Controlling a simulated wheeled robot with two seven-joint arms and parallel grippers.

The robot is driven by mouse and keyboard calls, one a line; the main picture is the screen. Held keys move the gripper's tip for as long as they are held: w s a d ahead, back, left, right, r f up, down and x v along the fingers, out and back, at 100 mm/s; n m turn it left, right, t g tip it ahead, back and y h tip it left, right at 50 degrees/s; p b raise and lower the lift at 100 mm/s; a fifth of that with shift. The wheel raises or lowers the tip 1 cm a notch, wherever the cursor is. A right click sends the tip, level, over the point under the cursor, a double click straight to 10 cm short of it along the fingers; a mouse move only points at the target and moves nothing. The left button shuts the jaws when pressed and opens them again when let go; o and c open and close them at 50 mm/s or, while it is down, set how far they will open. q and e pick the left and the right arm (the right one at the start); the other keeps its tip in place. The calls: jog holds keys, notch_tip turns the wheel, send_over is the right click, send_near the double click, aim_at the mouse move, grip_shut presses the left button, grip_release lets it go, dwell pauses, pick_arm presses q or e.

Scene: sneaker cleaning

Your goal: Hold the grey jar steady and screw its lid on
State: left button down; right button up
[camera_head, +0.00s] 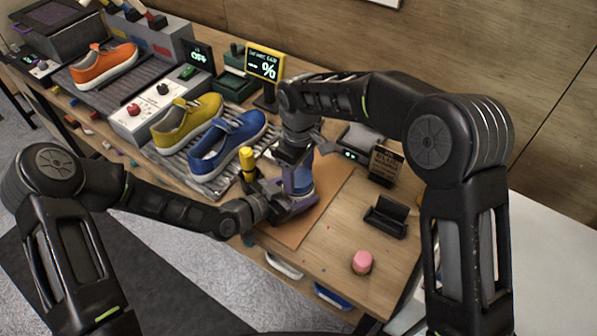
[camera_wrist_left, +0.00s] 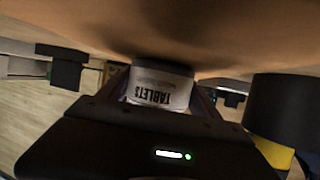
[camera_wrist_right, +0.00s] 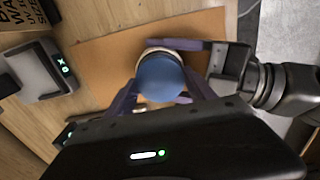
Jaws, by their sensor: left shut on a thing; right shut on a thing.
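The grey jar (camera_wrist_left: 160,88), with a pale label reading "TABLETS" upside down, is between the fingers of my left gripper (camera_wrist_left: 165,100) in the left wrist view. In the head view my left gripper (camera_head: 287,205) comes in low from the left and is shut on the jar. My right gripper (camera_head: 299,172) is above it, pointing down. In the right wrist view the blue lid (camera_wrist_right: 161,77) is between the purple fingers of my right gripper (camera_wrist_right: 163,85), which are shut on it. The lid is over the jar; the seam between them is hidden.
A brown mat (camera_head: 325,200) lies under the jar. A yellow and black bottle (camera_head: 247,158) stands close by my left gripper. A pink cylinder (camera_head: 362,262), a black stand (camera_head: 386,218) and a small sign (camera_head: 385,163) are to the right. Blue (camera_head: 228,140) and yellow shoes (camera_head: 187,122) are to the left.

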jog(key=c, duration=0.6)
jog(key=o, duration=1.6)
jog(key=shift+o, duration=0.2)
jog(key=shift+r, duration=0.1)
notch_tip(320, 180, up, 12)
pick_arm(q)
jog(key=shift+c, duration=0.2)
grip_release()
jog(key=shift+a, duration=0.1)
